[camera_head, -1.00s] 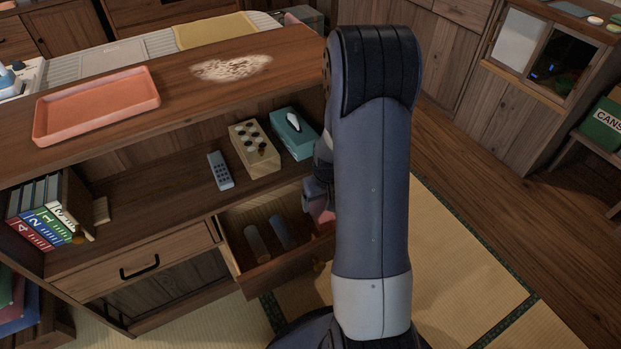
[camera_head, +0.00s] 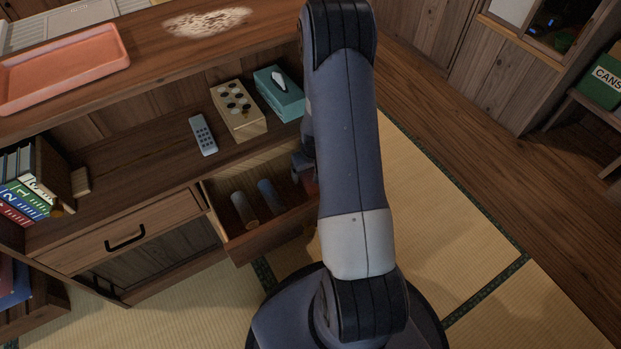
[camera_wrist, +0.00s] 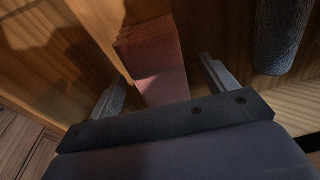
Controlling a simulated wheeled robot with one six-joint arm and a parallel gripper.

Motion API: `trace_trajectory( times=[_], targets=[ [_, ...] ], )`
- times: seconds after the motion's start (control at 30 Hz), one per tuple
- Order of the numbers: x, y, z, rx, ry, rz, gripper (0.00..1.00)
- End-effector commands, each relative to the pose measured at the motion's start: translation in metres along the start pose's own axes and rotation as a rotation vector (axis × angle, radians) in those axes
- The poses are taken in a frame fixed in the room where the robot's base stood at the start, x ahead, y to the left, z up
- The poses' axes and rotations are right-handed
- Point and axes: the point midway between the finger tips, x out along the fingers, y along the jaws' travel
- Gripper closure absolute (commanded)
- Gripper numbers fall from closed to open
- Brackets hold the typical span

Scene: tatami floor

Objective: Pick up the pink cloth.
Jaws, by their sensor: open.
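The pink cloth, a folded reddish-pink bundle (camera_wrist: 155,58), lies in the open drawer (camera_head: 245,245). In the head view only a small part of the cloth (camera_head: 312,184) shows, beside my arm. My gripper (camera_wrist: 162,70) is open, with one finger on each side of the cloth in the wrist view. I cannot tell whether the fingers touch it or how far above it they are. In the head view my gripper (camera_head: 302,165) is over the drawer's right part, mostly hidden by my arm.
A grey roll (camera_head: 244,210) and a blue roll (camera_head: 270,196) lie in the drawer, left of the cloth. The shelf above holds a remote (camera_head: 203,135), a box with round pieces (camera_head: 238,110) and a teal tissue box (camera_head: 280,95). A pink tray (camera_head: 65,65) sits on top.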

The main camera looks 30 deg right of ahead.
Motion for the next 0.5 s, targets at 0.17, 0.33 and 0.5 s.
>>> trace_trajectory(
  times=[0.17, 0.33, 0.5],
  targets=[
    [0.0121, -0.0001, -0.0005, 0.000, 0.001, 0.000, 0.20],
    [0.0113, -0.0001, -0.0005, 0.000, 0.001, 0.000, 0.22],
    [0.0113, -0.0001, -0.0004, 0.000, 0.001, 0.000, 0.36]
  ],
)
